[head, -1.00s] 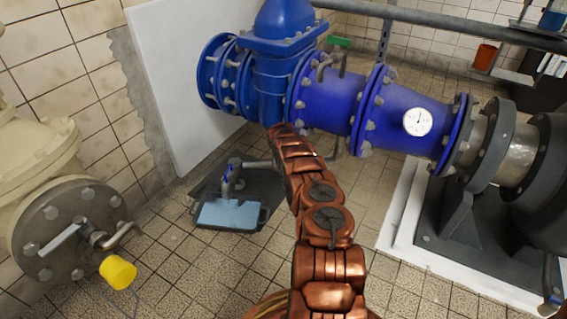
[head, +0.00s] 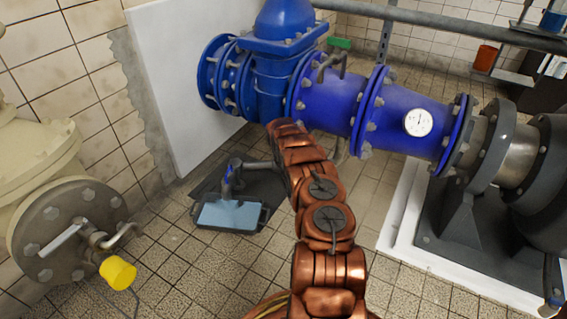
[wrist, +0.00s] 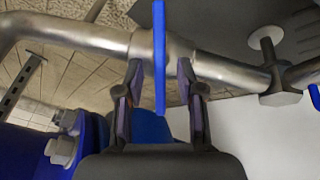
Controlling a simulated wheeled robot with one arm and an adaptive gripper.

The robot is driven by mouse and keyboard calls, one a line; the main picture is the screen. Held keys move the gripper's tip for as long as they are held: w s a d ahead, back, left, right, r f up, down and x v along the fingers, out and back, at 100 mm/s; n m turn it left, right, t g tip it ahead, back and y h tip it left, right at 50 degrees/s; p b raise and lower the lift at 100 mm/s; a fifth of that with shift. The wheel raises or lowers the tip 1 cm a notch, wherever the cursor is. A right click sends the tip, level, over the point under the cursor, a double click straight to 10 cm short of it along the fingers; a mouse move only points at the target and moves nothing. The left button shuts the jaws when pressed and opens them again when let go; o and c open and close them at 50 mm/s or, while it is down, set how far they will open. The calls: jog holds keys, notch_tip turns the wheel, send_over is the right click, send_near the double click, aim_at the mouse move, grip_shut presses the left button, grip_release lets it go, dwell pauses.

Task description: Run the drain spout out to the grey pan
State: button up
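The grey pan (head: 205,222) sits on the floor left of my arm, with a light blue surface inside. A small metal drain pipe (head: 260,164) with a blue-handled fitting (head: 228,174) stands at its back edge; the spout's exact end is too small to tell. In the wrist view a shiny metal pipe (wrist: 85,36) crosses in front of my gripper (wrist: 160,78). A flat blue lever (wrist: 160,45) stands upright between the fingers, with gaps on both sides. The fingers are open and close to the pipe. In the head view my gripper is hidden behind my copper arm.
A big blue pipe (head: 315,100) with a valve and gauge (head: 418,122) runs above the floor. A pump on a white-edged plinth (head: 405,225) stands right.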

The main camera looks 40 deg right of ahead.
jog(key=v, duration=0.9)
jog(key=shift+r, duration=0.2)
jog(key=shift+s+a+r, duration=0.1)
jog(key=shift+a, duration=0.05)
dwell(0.3)
